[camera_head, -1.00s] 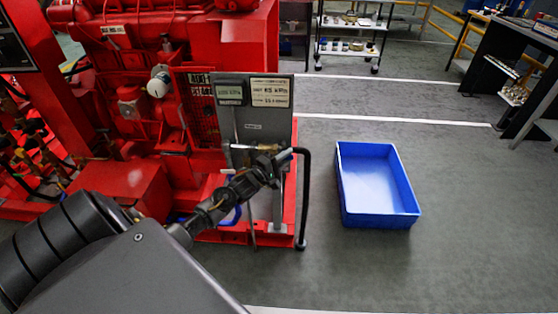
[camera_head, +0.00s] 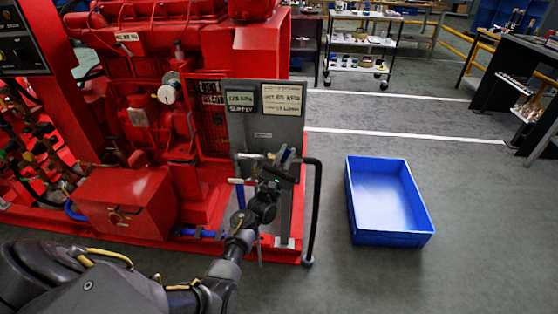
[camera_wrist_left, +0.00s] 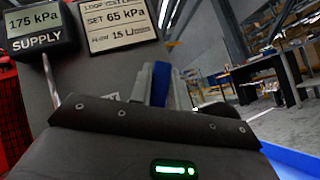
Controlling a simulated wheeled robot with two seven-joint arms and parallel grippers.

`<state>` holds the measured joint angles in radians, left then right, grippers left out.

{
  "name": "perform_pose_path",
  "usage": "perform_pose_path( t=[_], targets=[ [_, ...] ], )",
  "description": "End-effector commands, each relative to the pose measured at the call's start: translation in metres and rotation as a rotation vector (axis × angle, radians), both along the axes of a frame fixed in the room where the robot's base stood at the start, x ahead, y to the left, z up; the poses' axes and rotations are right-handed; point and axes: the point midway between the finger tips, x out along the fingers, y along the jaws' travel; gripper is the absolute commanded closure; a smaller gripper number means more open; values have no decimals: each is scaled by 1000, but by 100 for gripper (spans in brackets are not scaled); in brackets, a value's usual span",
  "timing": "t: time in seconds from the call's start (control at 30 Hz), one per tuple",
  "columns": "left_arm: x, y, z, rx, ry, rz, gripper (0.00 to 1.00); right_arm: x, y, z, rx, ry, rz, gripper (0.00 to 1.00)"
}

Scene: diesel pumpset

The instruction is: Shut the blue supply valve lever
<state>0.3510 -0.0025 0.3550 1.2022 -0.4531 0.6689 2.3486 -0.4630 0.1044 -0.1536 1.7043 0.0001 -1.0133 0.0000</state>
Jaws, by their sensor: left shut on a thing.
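My left gripper (camera_head: 284,166) is at the grey panel (camera_head: 262,118) of the red pumpset, near its lower right edge. It is shut on the blue supply valve lever (camera_wrist_left: 161,83), which stands up between the fingers in the left wrist view; a grey finger (camera_wrist_left: 143,84) is beside it. In the head view the gripper hides most of the lever and the valve body. The supply display (camera_wrist_left: 36,22) reads 175 kPa, and the card (camera_wrist_left: 118,22) beside it shows SET 65 kPa. My right gripper is not in view.
A black bent pipe (camera_head: 315,205) stands just right of the gripper. A blue hanging piece (camera_head: 240,193) is left of it. An empty blue bin (camera_head: 388,239) lies on the clear floor to the right. A shelf cart (camera_head: 360,42) stands behind.

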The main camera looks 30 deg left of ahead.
Motion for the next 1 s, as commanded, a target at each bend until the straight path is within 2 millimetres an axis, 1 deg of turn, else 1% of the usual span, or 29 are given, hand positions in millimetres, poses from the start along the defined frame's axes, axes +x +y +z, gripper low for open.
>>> perform_pose_path(
  t=[0.2, 0.5, 0.73, 1.0],
  targets=[
    [-4, 8, 3, -172, -70, -4, 100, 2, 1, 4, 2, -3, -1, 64],
    [-9, 20, 6, -334, -139, -2, 100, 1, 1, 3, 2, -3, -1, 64],
    [-11, 25, 6, -392, -166, -3, 100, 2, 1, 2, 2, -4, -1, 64],
    [-12, 26, 6, -408, -172, -2, 100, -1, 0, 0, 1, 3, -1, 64]
  ],
)
